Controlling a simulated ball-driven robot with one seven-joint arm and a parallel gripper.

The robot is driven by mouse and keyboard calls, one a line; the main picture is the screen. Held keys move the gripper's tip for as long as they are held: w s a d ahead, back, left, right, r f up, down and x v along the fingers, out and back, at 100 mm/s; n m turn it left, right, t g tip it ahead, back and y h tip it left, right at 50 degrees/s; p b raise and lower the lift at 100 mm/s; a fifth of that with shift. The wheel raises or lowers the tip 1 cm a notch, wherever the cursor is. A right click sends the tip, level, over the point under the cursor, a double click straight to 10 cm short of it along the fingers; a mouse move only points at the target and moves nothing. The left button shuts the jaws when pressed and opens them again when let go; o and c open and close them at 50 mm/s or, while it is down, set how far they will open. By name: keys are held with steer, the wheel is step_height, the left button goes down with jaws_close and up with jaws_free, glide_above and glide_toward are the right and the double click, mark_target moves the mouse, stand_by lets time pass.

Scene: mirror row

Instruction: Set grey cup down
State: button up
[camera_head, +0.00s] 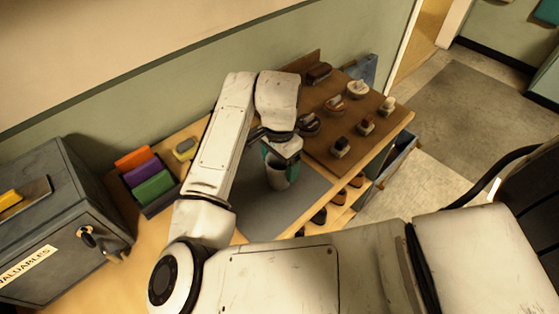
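The grey cup (279,177) is upright over the dark grey mat (262,211) on the wooden counter. My gripper (281,158) points down at the cup, with its teal-edged fingers at the cup's upper sides. It appears shut on the cup. The gripper and arm hide part of the cup's rim and part of the mat. I cannot tell whether the cup's base touches the mat or is a little above it.
A brown board (345,110) with several small items stands right of the mat. A holder with orange, purple and green blocks (146,177) and a yellow-and-grey item (185,149) are to the left. A grey safe (60,225) stands at far left. Bare mat lies around the cup.

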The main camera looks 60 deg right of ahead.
steer(key=shift+o, duration=1.3)
steer(key=shift+r, duration=0.1)
step_height(320, 180, up, 12)
steer(key=shift+d, duration=0.1)
